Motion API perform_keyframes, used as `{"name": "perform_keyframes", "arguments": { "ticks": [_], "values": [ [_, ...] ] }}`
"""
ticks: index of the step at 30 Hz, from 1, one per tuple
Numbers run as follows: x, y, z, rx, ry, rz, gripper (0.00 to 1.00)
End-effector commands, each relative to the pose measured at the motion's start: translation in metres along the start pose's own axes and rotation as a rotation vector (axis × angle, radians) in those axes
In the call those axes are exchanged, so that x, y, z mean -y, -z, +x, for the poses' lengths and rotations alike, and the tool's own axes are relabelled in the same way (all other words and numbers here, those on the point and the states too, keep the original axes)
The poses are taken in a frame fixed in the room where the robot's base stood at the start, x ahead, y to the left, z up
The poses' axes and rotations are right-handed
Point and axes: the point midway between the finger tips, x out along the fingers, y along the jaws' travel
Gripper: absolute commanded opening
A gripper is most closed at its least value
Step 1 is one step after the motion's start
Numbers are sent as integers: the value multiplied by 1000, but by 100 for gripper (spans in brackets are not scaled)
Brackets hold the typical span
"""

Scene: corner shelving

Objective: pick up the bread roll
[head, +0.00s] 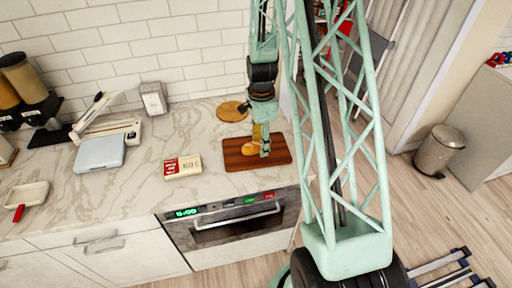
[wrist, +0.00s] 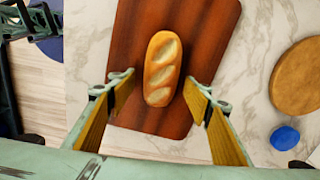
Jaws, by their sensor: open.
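The bread roll (wrist: 162,68) is golden with pale slashes across its top. It lies on a dark reddish-brown wooden board (wrist: 210,32) on the marble counter. In the head view the roll (head: 248,150) shows partly behind my gripper (head: 261,147), on the board (head: 277,160). In the wrist view my gripper (wrist: 162,112) is open, its two yellow-padded fingers spread wide to either side of the roll's near end. The roll lies between and ahead of the fingers, and neither finger visibly touches it. The exact height of the fingertips above the board is hard to tell.
A round wooden board (head: 233,111) lies behind the board; it also shows in the wrist view (wrist: 298,78), near a blue round object (wrist: 284,137). A red and cream box (head: 183,167) lies to the left. An oven (head: 236,222) is below the counter.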

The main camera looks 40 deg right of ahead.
Motion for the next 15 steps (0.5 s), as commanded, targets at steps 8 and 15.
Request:
{"name": "perform_keyframes", "arguments": {
  "ticks": [8,15],
  "values": [
    [0,0,0,0,0,0,46],
    [0,0,0,0,0,0,25]
  ]
}}
